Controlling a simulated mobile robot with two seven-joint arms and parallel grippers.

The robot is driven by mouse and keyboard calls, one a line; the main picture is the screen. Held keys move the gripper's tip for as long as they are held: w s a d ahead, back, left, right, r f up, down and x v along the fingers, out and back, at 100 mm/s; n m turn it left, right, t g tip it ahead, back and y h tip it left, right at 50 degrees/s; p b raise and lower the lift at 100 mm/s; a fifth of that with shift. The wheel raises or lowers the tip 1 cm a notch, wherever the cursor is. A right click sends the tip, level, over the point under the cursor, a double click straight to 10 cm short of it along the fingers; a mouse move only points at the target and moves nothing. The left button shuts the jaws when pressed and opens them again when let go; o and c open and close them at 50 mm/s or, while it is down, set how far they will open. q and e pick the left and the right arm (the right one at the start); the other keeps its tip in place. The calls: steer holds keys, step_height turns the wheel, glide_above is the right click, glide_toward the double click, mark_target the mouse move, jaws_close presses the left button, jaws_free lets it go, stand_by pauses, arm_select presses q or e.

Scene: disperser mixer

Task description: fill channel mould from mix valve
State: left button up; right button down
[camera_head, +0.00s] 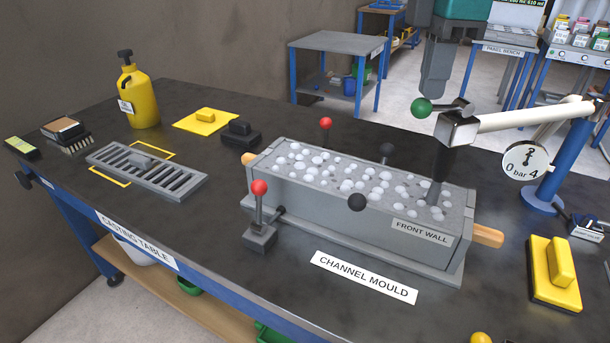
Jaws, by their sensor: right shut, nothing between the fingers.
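The grey channel mould (330,216) lies on the dark casting table, its front wall labelled. Grey mix (350,186) dotted with white bubbles spreads along its whole length, close to the rim. The mix valve (457,128) sits at the end of a white pipe, with its black spout (446,172) pointing down over the mould's right end. A grey stream or spout tip shows below it, meeting the mix. The valve's green-knobbed lever (421,108) points left. My right gripper (432,97) is shut and empty, just above the lever, apparently apart from it. My left gripper is out of view.
Red-knobbed clamps (259,187) stand at the mould's sides. A yellow float (553,273) and a gauge (525,161) are right. The front middle of the table is mostly clear.

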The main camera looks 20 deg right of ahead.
steer(key=shift+r, duration=0.15)
steer(key=shift+r+p, duration=0.55)
stand_by(3.7)
step_height(320, 180, up, 7)
steer(key=p, duration=0.5)
